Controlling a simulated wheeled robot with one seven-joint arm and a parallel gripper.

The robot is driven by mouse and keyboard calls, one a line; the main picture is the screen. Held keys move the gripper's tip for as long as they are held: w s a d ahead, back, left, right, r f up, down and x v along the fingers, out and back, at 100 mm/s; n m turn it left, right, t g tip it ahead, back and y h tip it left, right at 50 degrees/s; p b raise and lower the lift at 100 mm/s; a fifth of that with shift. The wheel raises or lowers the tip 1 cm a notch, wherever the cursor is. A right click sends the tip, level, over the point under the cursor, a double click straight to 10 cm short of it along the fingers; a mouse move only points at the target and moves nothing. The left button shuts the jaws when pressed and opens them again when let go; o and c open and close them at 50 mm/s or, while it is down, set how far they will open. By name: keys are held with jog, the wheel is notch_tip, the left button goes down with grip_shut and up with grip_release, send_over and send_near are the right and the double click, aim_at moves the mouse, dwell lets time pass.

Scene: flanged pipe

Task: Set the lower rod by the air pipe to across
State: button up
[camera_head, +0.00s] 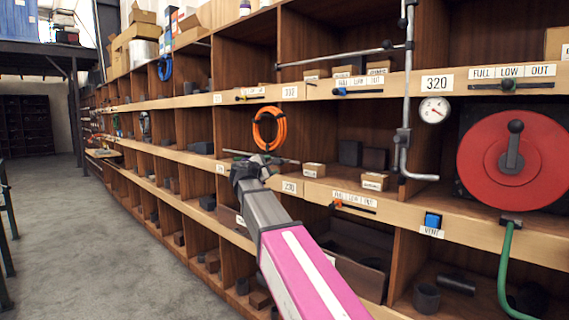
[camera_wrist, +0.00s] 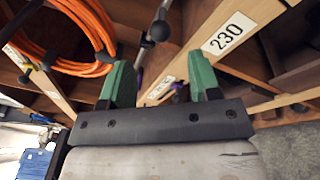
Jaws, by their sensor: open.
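The grey air pipe (camera_head: 404,90) runs down the shelf front and bends right at its foot. An upper rod (camera_head: 335,59) reaches left from it, nearly level. A lower thin rod (camera_head: 282,160) lies nearly level behind my gripper, which hides part of it; I cannot tell how it joins the pipe. My gripper (camera_head: 252,168) is in front of the shelf, left of the pipe. In the wrist view my gripper (camera_wrist: 160,75) has its green fingers apart, with nothing seen held. A dark ball knob (camera_wrist: 159,31) on a grey rod shows just beyond the fingers; contact cannot be told.
An orange hose coil (camera_head: 269,129) hangs close above my gripper. The 230 label (camera_wrist: 229,33) is on the shelf edge nearby. A red reel (camera_head: 512,160), gauge (camera_head: 434,110) and blue vent button (camera_head: 432,220) are at right. Grey floor (camera_head: 130,240) at left is open.

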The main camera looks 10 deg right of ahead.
aim_at(282, 163)
jog(key=x, duration=1)
jog(key=shift+w, duration=0.1)
jog(key=shift+d, duration=0.1)
grip_shut()
